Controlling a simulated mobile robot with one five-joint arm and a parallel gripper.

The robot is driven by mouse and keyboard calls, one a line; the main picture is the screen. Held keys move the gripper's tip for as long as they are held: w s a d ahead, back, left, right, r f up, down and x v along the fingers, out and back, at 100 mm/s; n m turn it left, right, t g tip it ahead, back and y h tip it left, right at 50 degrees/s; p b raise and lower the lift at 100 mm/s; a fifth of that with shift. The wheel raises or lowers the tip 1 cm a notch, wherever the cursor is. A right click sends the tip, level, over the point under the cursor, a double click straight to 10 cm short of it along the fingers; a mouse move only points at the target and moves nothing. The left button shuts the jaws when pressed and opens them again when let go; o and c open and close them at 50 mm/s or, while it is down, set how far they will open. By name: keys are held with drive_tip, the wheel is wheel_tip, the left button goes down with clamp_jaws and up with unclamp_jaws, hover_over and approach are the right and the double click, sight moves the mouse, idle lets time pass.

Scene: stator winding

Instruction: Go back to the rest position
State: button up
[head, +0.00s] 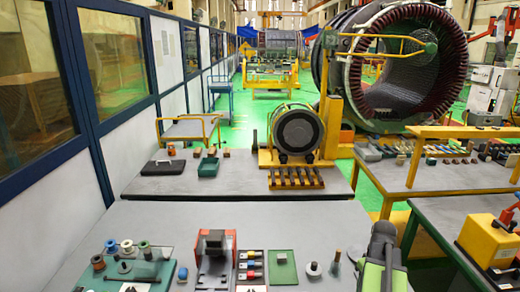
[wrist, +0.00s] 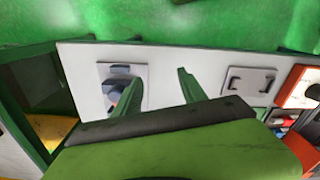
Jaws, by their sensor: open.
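My gripper (wrist: 158,86) shows in the wrist view with two green fingers apart and nothing between them. Beyond the fingers is a pale panel or tabletop (wrist: 85,85). A light square plate with a blue-grey round part (wrist: 117,88) lies partly behind the left finger. A plate with two dark handle-like bars (wrist: 249,80) lies right of the right finger. In the head view, a green and dark grey part of my arm stands at the lower right, over the right end of the near bench (head: 325,226). I cannot make out the fingertips there.
The near bench holds spools (head: 127,246), a red device (head: 215,255), a green mat (head: 282,267) and a small upright peg (head: 336,260). A second bench (head: 200,186) carries a round motor (head: 297,131). Another green bench (head: 455,225) stands at the right.

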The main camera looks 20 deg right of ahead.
drive_tip(key=w+a+n, duration=0.1)
drive_tip(key=w+a, duration=0.3)
drive_tip(key=a, duration=0.6)
drive_tip(key=w+a+n, duration=0.2)
drive_tip(key=w+a, duration=0.2)
drive_tip(key=a, duration=0.7)
drive_tip(key=w+a+n, duration=0.1)
drive_tip(key=w+a, duration=0.3)
drive_tip(key=a, duration=0.7)
drive_tip(key=shift+w+a+f+n+b, duration=0.25)
drive_tip(key=shift+w+f+n+b, duration=0.05)
drive_tip(key=shift+w+f+n, duration=0.1)
drive_tip(key=shift+m, duration=0.3)
drive_tip(key=a, duration=0.4)
drive_tip(key=s+a, duration=0.1)
drive_tip(key=a, duration=0.2)
drive_tip(key=shift+a, duration=0.1)
drive_tip(key=m, duration=0.2)
drive_tip(key=shift+s+m, duration=0.25)
drive_tip(key=shift+m, duration=0.55)
drive_tip(key=shift+w, duration=0.1)
